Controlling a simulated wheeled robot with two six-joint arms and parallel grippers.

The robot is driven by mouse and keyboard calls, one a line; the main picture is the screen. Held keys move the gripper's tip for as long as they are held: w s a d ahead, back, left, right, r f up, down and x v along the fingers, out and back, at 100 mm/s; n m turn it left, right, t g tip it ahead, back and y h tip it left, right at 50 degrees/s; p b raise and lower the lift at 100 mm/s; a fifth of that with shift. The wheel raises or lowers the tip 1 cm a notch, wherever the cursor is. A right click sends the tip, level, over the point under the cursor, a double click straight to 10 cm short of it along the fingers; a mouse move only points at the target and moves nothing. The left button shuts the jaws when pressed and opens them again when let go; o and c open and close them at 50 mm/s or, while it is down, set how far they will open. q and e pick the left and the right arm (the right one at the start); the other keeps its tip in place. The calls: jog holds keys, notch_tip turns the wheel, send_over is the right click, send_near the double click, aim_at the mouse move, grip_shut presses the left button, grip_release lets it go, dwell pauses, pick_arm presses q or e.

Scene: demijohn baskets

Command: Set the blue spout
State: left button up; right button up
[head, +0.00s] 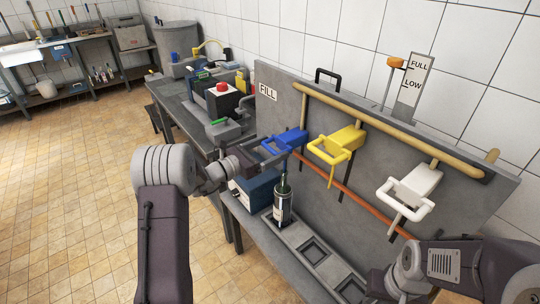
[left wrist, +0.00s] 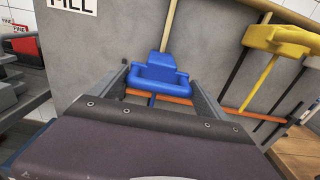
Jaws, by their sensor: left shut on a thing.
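The blue spout (head: 289,139) is mounted on the grey panel, leftmost of three spouts. It has a loop-shaped handle facing me. My left gripper (head: 262,152) is shut on this handle. In the left wrist view the blue spout (left wrist: 158,76) sits between my two fingers. A dark bottle (head: 283,206) with a pale label stands upright in a tray slot below the blue spout. My right gripper (head: 383,285) is at the bottom right edge, below the white spout and away from the blue one. Its fingers are not clear.
A yellow spout (head: 338,142) and a white spout (head: 409,191) hang to the right on the panel (head: 300,103). The bottle tray (head: 300,246) has empty square slots. A blue box (head: 258,190) stands left of the bottle. The side bench (head: 185,108) holds several items.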

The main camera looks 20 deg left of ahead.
pick_arm(q)
notch_tip(320, 180, up, 10)
jog(key=p, duration=0.4)
jog(key=shift+f, duration=0.1)
jog(key=shift+r+p, duration=0.4)
jog(key=shift+r, duration=0.25)
jog(key=o, duration=1.9)
jog(key=shift+r, duration=0.1)
jog(key=b+v, duration=0.1)
jog(key=v, duration=0.8)
